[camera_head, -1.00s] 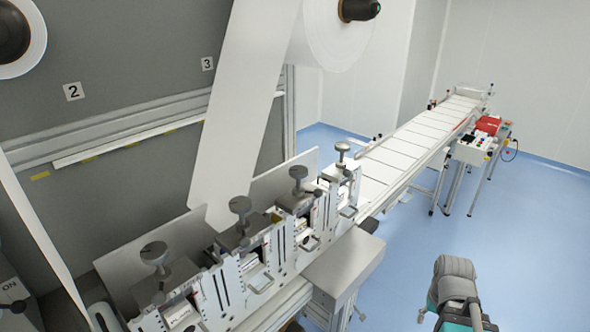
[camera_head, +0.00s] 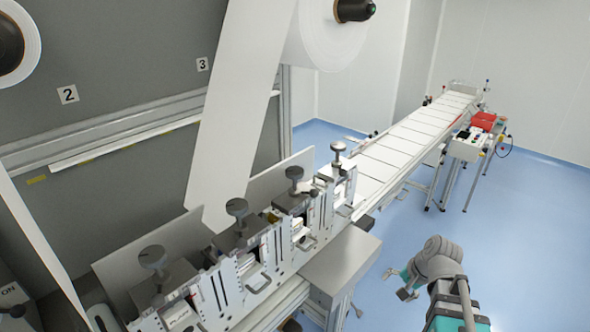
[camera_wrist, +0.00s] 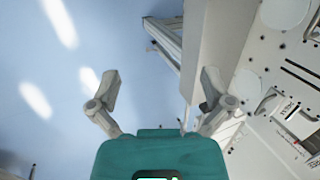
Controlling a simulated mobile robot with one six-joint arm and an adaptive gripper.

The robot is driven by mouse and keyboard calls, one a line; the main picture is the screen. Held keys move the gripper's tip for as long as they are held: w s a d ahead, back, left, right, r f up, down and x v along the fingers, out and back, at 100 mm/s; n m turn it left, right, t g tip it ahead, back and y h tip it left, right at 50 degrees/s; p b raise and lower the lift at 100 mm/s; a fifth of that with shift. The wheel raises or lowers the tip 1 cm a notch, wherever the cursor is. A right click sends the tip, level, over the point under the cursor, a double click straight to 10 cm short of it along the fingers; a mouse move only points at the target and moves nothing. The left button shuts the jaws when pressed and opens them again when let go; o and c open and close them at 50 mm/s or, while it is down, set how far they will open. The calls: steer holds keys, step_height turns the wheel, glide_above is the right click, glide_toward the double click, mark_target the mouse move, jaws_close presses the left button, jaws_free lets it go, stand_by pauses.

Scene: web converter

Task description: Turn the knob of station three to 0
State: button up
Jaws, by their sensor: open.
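Several grey mushroom-shaped knobs stand in a row on top of the stations in the head view: a near knob (camera_head: 153,257), a second knob (camera_head: 237,207), a third knob (camera_head: 294,173) and a far one (camera_head: 338,147). I cannot tell from their tops what they are set to. My gripper (camera_head: 404,284) is to the right of the row, over the floor and apart from every knob. In the wrist view my gripper (camera_wrist: 160,88) is open, with nothing between its fingers. A white station panel (camera_wrist: 285,110) at the right there carries partly cut lettering.
A grey box (camera_head: 342,258) juts out from the stations toward my arm. A white conveyor (camera_head: 410,145) runs to the back right, beside a small stand with a red case (camera_head: 484,121). A white web (camera_head: 235,110) hangs behind the knobs.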

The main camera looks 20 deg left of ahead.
steer(key=w+a+r+m+y+p, duration=0.1)
steer(key=w+a+r+m+y, duration=0.2)
steer(key=a+r, duration=0.25)
steer(key=w+a+r+m+y+p, duration=0.2)
steer(key=w+a+r+m+y, duration=0.15)
steer(key=a, duration=0.35)
steer(key=m+t+y+p, duration=0.2)
steer(key=m+y, duration=0.5)
steer(key=m, duration=0.2)
glide_toward(303, 174)
steer(key=d, duration=0.1)
steer(key=shift+r, duration=0.2)
steer(key=shift+a, duration=0.1)
steer(key=shift+w+a, duration=0.3)
steer(key=shift+a, duration=1.95)
steer(key=shift+w+a, duration=0.3)
steer(key=shift+a, duration=1.95)
steer(key=shift+w+a, duration=0.25)
steer(key=shift+a, duration=2)
